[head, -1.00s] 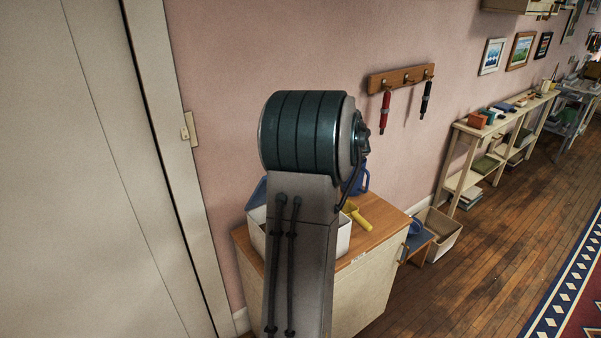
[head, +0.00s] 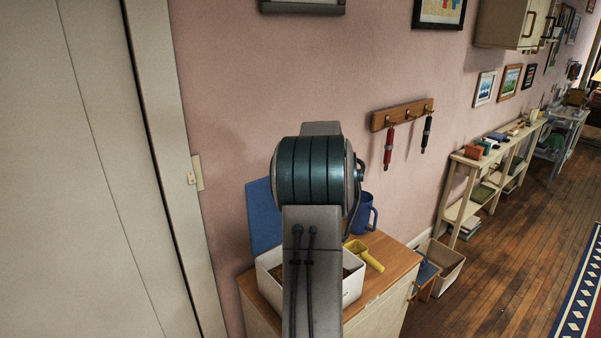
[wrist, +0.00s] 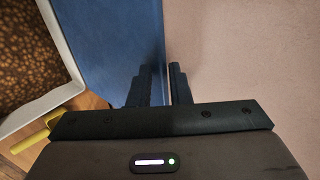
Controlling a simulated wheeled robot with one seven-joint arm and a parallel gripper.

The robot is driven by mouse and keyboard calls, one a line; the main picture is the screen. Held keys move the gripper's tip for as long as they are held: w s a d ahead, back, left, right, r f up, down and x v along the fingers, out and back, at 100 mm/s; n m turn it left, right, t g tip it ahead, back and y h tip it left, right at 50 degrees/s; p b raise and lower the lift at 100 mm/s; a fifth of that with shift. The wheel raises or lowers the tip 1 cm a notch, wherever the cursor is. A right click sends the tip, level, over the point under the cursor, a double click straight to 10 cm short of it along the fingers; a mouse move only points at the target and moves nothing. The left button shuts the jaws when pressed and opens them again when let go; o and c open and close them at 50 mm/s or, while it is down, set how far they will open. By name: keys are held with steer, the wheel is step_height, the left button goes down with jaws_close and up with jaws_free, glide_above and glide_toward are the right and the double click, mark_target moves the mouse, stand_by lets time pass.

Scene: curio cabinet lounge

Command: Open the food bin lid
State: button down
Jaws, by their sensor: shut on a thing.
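The food bin (head: 353,286) is a white box on the wooden cabinet top, with brown food inside. Its blue lid (head: 262,214) stands upright at the back of the bin, near the pink wall. In the wrist view the lid (wrist: 115,45) runs down between the dark fingers of my gripper (wrist: 163,85), which is shut on its edge. The bin's white rim and brown contents (wrist: 30,50) show at the left of the wrist view. In the head view my arm covers the middle of the bin and hides my gripper.
A yellow scoop (head: 366,256) lies right of the bin on the cabinet top (head: 400,262), with a blue jug (head: 364,214) behind it. Red and black leashes hang from a wall rack (head: 402,113). An open box (head: 440,265) stands on the floor to the right.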

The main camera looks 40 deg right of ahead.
steer(key=c, duration=1.5)
jaws_free()
steer(key=shift+r, duration=0.1)
steer(key=shift+w, duration=0.1)
steer(key=b+v, duration=0.3)
steer(key=v, duration=1)
steer(key=shift+s+r, duration=0.15)
steer(key=shift+s, duration=0.25)
